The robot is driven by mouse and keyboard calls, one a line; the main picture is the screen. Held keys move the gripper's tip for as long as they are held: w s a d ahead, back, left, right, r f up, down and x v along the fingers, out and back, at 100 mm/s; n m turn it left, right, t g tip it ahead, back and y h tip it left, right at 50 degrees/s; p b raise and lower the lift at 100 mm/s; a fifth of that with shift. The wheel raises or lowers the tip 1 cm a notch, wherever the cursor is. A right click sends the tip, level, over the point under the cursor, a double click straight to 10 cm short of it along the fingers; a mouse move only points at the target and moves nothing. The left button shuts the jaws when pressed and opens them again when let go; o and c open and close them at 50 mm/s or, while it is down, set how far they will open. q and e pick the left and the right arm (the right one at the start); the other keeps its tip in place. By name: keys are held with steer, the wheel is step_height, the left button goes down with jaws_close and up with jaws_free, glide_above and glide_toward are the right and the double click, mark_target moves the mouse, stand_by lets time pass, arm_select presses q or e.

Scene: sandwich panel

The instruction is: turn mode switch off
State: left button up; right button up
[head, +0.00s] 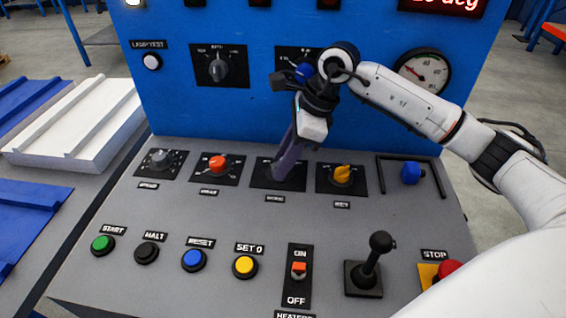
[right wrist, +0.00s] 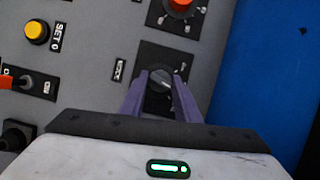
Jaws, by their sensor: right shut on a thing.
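The mode switch appears to be the third knob in the console's upper row, on a black plate (head: 262,181); its small label looks like MODE but is blurred. In the right wrist view its grey knob (right wrist: 162,79) shows between the fingers. My right gripper (head: 282,176) reaches down from above with purple fingers shut on this knob. The fingers hide most of the knob in the head view, and I cannot read its position. The fingers (right wrist: 161,92) also show in the right wrist view. My left gripper is not in view.
A red knob (head: 217,163) stands left of the gripper and a yellow knob (head: 342,173) close to its right. A joystick (head: 375,262) rises in front. The blue upright panel (head: 185,110) stands behind, with a gauge (head: 422,70).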

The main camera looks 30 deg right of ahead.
steer(key=shift+w+n, duration=0.1)
steer(key=shift+n, duration=0.6)
steer(key=shift+n+g+y, duration=0.3)
steer(key=shift+n+g, duration=0.1)
steer(key=shift+n, duration=0.5)
steer(key=o, duration=1)
